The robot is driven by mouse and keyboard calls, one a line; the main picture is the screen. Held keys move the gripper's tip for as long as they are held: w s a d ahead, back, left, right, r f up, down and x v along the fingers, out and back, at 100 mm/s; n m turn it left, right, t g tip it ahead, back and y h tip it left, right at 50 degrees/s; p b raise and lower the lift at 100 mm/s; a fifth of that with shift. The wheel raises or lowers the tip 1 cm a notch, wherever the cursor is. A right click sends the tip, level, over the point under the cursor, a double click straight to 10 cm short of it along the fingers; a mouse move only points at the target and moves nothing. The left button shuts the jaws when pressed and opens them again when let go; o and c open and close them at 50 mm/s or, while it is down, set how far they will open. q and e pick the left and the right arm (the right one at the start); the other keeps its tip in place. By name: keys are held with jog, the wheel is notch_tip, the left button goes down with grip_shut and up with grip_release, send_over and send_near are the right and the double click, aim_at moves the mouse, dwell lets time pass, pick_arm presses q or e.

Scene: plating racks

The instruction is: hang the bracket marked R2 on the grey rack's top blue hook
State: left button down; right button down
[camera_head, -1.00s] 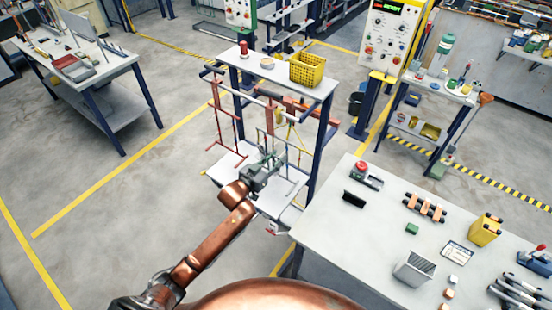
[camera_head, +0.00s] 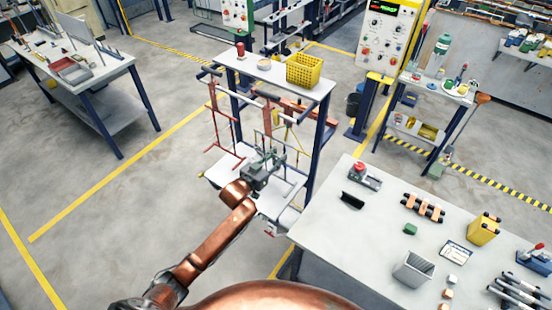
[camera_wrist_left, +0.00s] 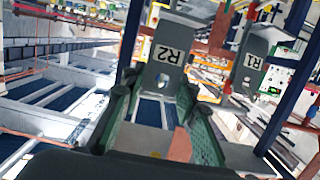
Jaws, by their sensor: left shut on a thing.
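The grey bracket marked R2 (camera_wrist_left: 165,60) stands between the green-padded fingers of my left gripper (camera_wrist_left: 158,100) in the left wrist view; they are shut on it. A similar bracket marked R1 (camera_wrist_left: 250,62) shows to its right, apart from it. In the head view my left gripper (camera_head: 264,160) is in front of the blue-posted rack stand (camera_head: 318,135), over its low white shelf. The bracket is too small there to make out clearly. I cannot pick out the top blue hook in either view. My right gripper is out of view.
A red hanging frame (camera_head: 219,130) is left of my gripper. The stand's top shelf (camera_head: 262,70) holds a yellow basket (camera_head: 304,70). The grey worktable (camera_head: 335,225) stands close on the right with several parts.

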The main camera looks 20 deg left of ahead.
pick_arm(q)
jog(key=shift+w, duration=0.1)
dwell(0.3)
jog(key=shift+w+d+f, duration=0.2)
jog(key=shift+w+f, duration=0.1)
jog(key=shift+w, duration=0.05)
jog(key=shift+w+d+f+b, duration=0.1)
jog(key=shift+w+f+b, duration=0.15)
jog(key=shift+b, duration=0.05)
dwell(0.4)
dwell(0.4)
